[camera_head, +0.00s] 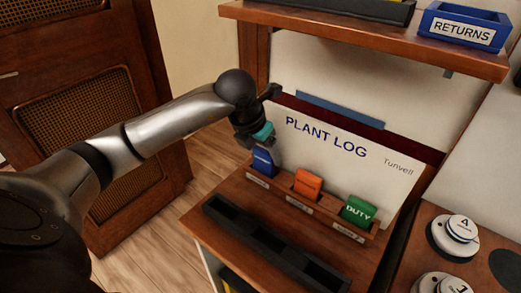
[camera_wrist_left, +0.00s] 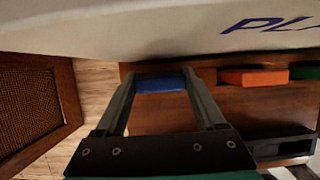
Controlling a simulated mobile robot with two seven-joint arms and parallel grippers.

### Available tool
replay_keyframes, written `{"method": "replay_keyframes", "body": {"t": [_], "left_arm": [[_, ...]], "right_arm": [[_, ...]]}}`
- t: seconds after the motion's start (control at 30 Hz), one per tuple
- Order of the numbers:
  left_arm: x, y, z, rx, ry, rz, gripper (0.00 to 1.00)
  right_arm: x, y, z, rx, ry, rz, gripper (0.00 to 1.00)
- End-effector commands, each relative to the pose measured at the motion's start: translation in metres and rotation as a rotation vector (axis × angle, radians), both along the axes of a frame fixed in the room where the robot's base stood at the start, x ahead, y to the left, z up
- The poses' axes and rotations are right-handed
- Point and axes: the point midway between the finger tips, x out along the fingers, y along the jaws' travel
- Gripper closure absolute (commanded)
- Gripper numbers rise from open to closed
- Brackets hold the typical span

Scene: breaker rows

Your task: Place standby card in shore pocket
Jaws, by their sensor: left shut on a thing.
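A blue card (camera_head: 263,161) stands upright at the left pocket of the wooden card rack (camera_head: 336,236). Its lower edge appears to be in the pocket; its face lettering is too small to read. My left gripper (camera_head: 251,143) is above the rack's left end, shut on the blue card. In the left wrist view the blue card (camera_wrist_left: 161,84) lies between the fingertips. An orange card (camera_head: 307,185) stands in the middle pocket and a green DUTY card (camera_head: 357,212) in the right one. The pocket labels are too small to read, so I cannot tell which is shore.
A white PLANT LOG board (camera_head: 345,150) stands close behind the cards. A black slotted tray (camera_head: 270,246) lies in front of the rack. A shelf above carries a blue RETURNS bin (camera_head: 462,28). White round knobs (camera_head: 459,236) are at right.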

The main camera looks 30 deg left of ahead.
Motion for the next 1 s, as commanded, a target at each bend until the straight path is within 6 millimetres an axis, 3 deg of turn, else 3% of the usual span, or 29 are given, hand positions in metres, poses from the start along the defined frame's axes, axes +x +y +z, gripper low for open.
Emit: {"method": "replay_keyframes", "body": {"t": [0.27,0.3,0.5,0.87,1.0], "left_arm": [[0.000,0.000,-0.004,0.000,0.000,0.000,0.84],[0.000,0.000,-0.003,0.000,0.001,0.000,0.25],[0.000,0.001,-0.003,0.000,0.001,0.000,0.02],[0.000,0.001,0.001,0.000,0.001,0.000,0.00],[-0.007,0.001,0.021,0.001,-0.003,-0.001,0.00]], "right_arm": [[-0.002,-0.006,-0.004,-0.008,0.002,0.002,0.50],[-0.003,-0.007,-0.003,-0.009,0.004,0.002,0.50],[-0.005,-0.009,-0.003,-0.012,0.008,0.002,0.50],[-0.006,-0.009,0.001,-0.013,0.010,0.002,0.50],[-0.007,-0.009,0.004,-0.012,0.012,0.002,0.50]]}}
